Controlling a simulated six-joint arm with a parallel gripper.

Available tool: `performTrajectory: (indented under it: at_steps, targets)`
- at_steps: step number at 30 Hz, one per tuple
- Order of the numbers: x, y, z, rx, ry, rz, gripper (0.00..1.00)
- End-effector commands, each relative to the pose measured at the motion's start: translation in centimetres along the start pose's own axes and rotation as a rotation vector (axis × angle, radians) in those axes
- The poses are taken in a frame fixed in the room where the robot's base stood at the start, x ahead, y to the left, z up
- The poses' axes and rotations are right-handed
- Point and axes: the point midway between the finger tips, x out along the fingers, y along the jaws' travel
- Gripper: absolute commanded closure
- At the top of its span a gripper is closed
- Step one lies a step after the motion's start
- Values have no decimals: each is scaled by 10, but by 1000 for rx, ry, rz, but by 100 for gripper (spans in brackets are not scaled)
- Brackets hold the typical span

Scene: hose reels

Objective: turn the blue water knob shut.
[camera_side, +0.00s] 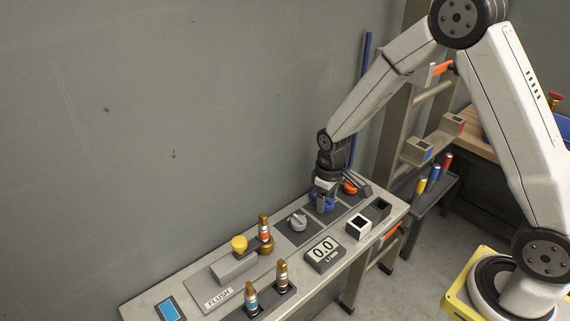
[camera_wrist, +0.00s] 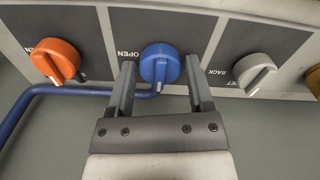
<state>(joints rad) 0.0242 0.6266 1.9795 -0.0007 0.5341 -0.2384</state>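The blue water knob (camera_wrist: 160,64) is round with a raised grip bar and a white pointer mark, set on a dark panel square with the word OPEN to its left in the wrist view. In the side view the blue knob (camera_side: 322,203) is partly hidden under my gripper. My gripper (camera_wrist: 159,75) is open, with one finger on each side of the knob. A gap shows between each finger and the knob in the wrist view; I cannot tell whether the fingers reach down around it. The knob's pointer faces toward my gripper's palm.
An orange knob (camera_wrist: 56,60) and a grey knob (camera_wrist: 257,73) flank the blue one. A blue pipe (camera_wrist: 60,91) runs along the wall.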

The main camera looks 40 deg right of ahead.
Motion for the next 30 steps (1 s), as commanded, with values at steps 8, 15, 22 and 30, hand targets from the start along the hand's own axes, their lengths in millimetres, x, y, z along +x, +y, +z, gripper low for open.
performTrajectory:
  at_steps: [8,15,22,30]
  targets:
    - [0,0,0,2,-1,0,10]
    - [-3,0,0,3,0,0,10]
    - [-21,0,0,2,2,0,10]
    - [-53,0,0,2,3,0,10]
